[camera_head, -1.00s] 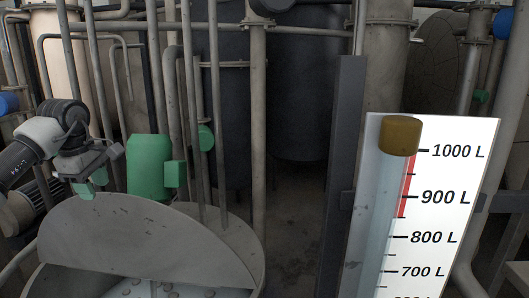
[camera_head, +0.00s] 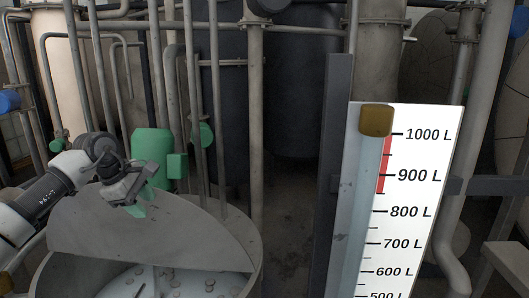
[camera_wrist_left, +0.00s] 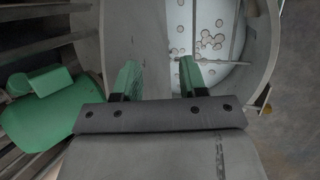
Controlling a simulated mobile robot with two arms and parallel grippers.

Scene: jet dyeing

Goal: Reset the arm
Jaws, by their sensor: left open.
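My left gripper (camera_head: 138,208) reaches in from the left in the head view, its green-tipped fingers in front of the grey half lid of the round vat. In the left wrist view its two green fingers (camera_wrist_left: 158,78) stand apart with nothing between them. The wrist view looks down past the fingers at the lid (camera_wrist_left: 142,35) and the vat's open half. I cannot tell how far the fingertips are from the lid. My right gripper is in neither view.
The open vat (camera_head: 256,262) holds pale liquid with several small round spots. A green motor (camera_head: 150,150) stands behind the lid, near my left arm. Vertical pipes (camera_head: 257,120) rise behind it. A tall white level gauge (camera_head: 425,150) marked in litres stands at the right.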

